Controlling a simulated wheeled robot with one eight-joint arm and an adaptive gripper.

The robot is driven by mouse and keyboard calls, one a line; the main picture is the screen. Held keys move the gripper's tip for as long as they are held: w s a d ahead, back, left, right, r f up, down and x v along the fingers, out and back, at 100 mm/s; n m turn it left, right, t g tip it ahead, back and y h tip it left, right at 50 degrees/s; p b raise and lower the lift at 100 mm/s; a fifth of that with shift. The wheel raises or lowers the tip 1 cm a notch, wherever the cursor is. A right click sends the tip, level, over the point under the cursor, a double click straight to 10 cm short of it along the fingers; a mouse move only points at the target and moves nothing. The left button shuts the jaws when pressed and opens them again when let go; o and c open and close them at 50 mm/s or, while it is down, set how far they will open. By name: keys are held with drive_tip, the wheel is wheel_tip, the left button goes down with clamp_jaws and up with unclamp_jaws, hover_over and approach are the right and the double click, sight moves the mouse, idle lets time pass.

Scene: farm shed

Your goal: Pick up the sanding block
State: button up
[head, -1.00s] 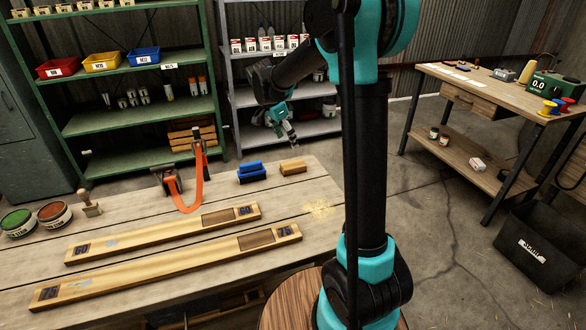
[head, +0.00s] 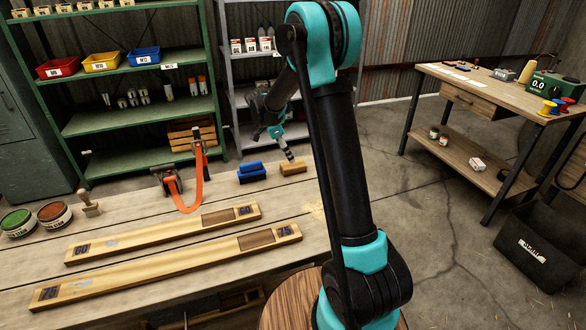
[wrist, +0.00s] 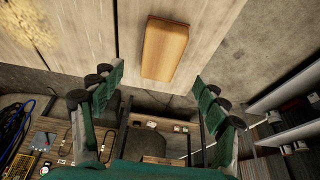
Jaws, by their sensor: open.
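A tan wooden block (head: 294,169), which looks like the sanding block, lies on the workbench (head: 120,190) near its back right edge. It has rounded edges and also shows at the top centre of the wrist view (wrist: 164,50). My gripper (head: 288,156) is over the back side of the tan block in the head view. In the wrist view my gripper (wrist: 160,92) is open and empty. Its green-padded fingers are spread wider than the block, which lies ahead of them, roughly centred. I cannot tell the exact height of the fingertips above the block.
An orange strap (head: 197,185) with a ratchet, two marked boards (head: 165,232) and tins (head: 55,214) occupy the bench further left. Shelves (head: 140,125) stand behind. Sawdust (wrist: 25,25) lies on the bench.

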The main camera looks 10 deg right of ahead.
drive_tip(key=shift+x, duration=3.25)
drive_tip(key=shift+a+f, duration=0.15)
drive_tip(key=shift+f, duration=0.15)
drive_tip(key=c, duration=1.4)
wheel_tip(320, 180, up, 21)
drive_tip(key=shift+f, duration=0.2)
